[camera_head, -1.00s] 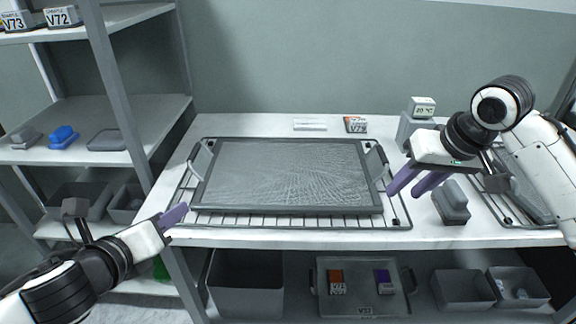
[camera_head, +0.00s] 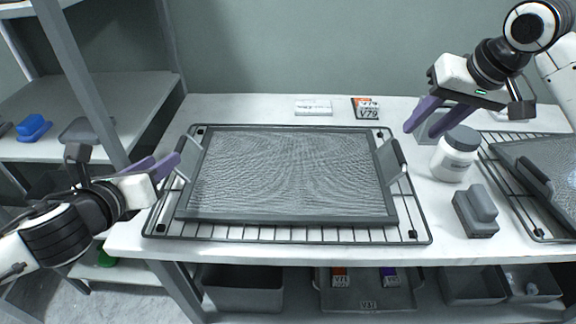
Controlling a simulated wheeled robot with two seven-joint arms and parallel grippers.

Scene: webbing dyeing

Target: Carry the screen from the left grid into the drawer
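The screen (camera_head: 290,175), a grey mesh panel in a dark frame with an upright handle at each side, lies flat on the left grid (camera_head: 290,234), a dark wire rack on the white table. My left gripper (camera_head: 166,168) is open and empty, just left of the screen's left handle (camera_head: 188,160). My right gripper (camera_head: 438,120) is open and empty, raised above and to the right of the right handle (camera_head: 391,162). Neither gripper visibly holds the screen. I cannot identify the drawer for certain; bins and a tray show under the table.
A white jar (camera_head: 455,158) and a grey block (camera_head: 475,212) stand right of the left grid. A second rack with a dark screen (camera_head: 545,170) lies at far right. A V79 label (camera_head: 366,108) is at the back. Shelves (camera_head: 90,110) flank the table on the left.

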